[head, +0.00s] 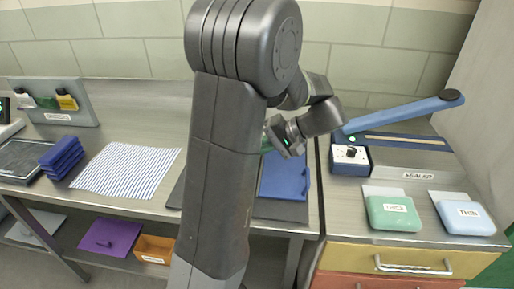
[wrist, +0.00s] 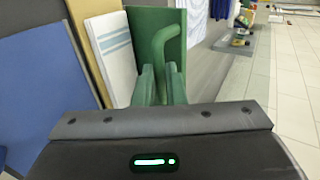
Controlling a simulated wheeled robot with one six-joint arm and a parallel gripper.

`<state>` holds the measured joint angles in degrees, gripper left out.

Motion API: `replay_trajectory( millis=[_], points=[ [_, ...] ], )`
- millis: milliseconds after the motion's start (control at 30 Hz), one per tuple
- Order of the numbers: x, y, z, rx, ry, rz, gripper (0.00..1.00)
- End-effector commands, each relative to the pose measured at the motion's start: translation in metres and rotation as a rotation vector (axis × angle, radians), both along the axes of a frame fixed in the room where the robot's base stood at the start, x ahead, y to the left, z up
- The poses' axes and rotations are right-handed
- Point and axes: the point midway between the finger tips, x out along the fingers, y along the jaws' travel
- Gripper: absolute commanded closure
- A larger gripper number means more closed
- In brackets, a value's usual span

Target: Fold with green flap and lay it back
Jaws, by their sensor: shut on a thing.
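My gripper (wrist: 161,80) is shut on the curved handle of the green flap (wrist: 140,28) in the wrist view. The flap stands upright there. Beside it are a white cloth with blue stripes (wrist: 112,55), a tan board (wrist: 85,45) and a large blue panel (wrist: 48,95). In the head view my gripper (head: 285,138) is above the bench, by the top of the blue panel (head: 285,178). Only a sliver of green shows there; my arm hides most of the flap and the area to its left.
A striped cloth (head: 127,168) lies flat on the left bench, with folded blue cloths (head: 62,157) beside it. To the right are a sealer with a raised blue arm (head: 405,112), a green pack (head: 393,212) and a light blue pack (head: 465,216).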

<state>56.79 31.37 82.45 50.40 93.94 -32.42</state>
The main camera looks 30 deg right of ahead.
Motion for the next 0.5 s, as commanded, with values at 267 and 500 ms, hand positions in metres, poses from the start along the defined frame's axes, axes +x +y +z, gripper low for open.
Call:
replay_trajectory(
  millis=[267, 500],
  points=[
    [-0.0018, 0.0005, -0.0063, 0.003, 0.012, -0.001, 0.68],
    [-0.0045, -0.0046, -0.0008, 0.002, 0.008, -0.001, 0.68]
  ],
)
